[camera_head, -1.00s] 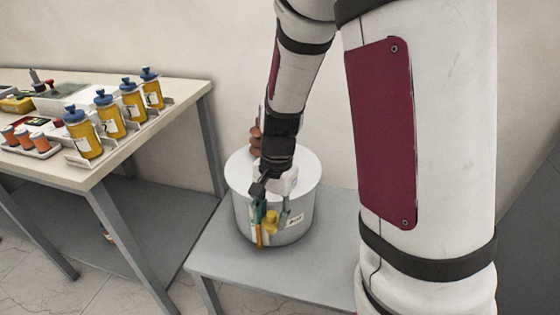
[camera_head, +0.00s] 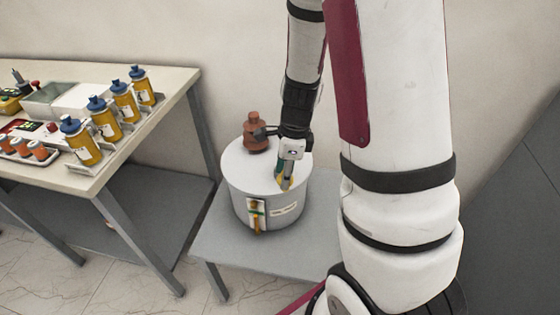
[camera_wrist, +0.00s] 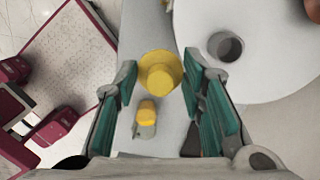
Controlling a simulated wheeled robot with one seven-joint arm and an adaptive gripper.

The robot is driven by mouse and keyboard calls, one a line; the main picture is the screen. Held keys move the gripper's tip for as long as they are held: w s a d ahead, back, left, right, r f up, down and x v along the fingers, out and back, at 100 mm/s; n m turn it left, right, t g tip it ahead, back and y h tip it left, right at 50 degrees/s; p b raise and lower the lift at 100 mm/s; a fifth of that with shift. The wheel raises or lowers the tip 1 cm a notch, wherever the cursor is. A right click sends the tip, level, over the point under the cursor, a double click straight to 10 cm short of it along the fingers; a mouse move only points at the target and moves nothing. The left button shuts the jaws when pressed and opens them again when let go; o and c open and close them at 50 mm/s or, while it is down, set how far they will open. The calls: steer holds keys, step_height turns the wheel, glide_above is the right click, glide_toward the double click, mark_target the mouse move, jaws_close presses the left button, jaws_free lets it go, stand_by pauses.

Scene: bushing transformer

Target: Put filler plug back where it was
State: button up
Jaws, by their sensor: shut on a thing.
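The yellow filler plug (camera_wrist: 160,70) sits between the teal fingertips of my gripper (camera_wrist: 158,82), which is shut on it. The plug appears clear of the tank's white lid (camera_wrist: 270,70) in the wrist view. A grey round opening (camera_wrist: 225,46) on the lid lies right of and above the plug there. In the head view my gripper (camera_head: 286,182) points down by the front right edge of the transformer tank (camera_head: 238,190). The lid's opening is not visible in the head view. Exact height of the plug over the lid cannot be told.
A brown bushing (camera_head: 256,132) stands on the lid, left of my wrist. A gauge or valve (camera_head: 256,215) is on the tank's front. A smaller yellow-topped grey part (camera_wrist: 146,118) shows below the plug. A table (camera_head: 185,88) with several yellow bottles stands left.

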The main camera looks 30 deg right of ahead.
steer(key=w+d, duration=0.1)
steer(key=w, duration=0.1)
steer(key=w+d, duration=0.1)
steer(key=w, duration=0.2)
steer(key=w+d+f, duration=0.1)
steer(key=w+d, duration=0.1)
steer(key=w, duration=0.1)
steer(key=shift+w, duration=0.1)
steer(key=shift+f, duration=1.7)
steer(key=shift+f, duration=0.1)
steer(key=o, duration=1)
steer(key=shift+o, duration=0.2)
